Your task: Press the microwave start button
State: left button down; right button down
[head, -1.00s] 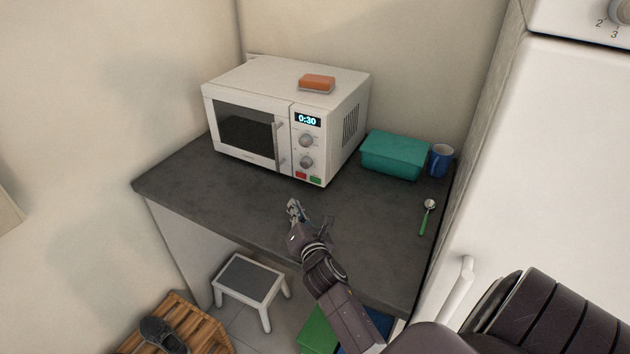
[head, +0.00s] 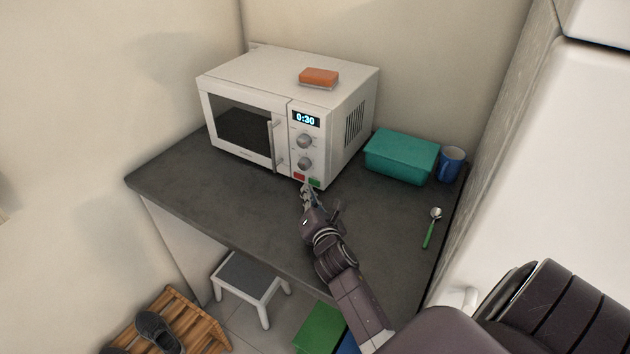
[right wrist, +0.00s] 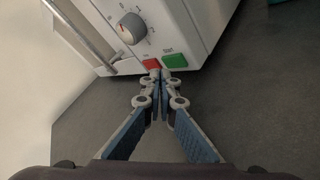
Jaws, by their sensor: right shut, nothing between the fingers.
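The white microwave (head: 250,115) stands on the dark counter with its door shut. Its display (head: 306,118) reads 0:30, with two knobs below. At the bottom of its panel are a red button (head: 299,177) and a green button (head: 314,182). In the right wrist view the red button (right wrist: 151,64) is left of the green button (right wrist: 175,61). My right gripper (head: 307,186) is shut and empty, its tips just in front of the buttons. In the right wrist view the fingertips (right wrist: 160,73) overlap the space between and below the buttons; contact cannot be told. My left gripper is not in view.
An orange sponge (head: 319,76) lies on the microwave. A teal box (head: 401,156), a blue mug (head: 451,164) and a green-handled spoon (head: 431,229) are on the counter (head: 200,190) at the right.

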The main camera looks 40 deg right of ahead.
jog(key=shift+d, duration=0.15)
dwell(1.2)
jog(key=shift+w+d, duration=0.2)
jog(key=shift+d, duration=0.05)
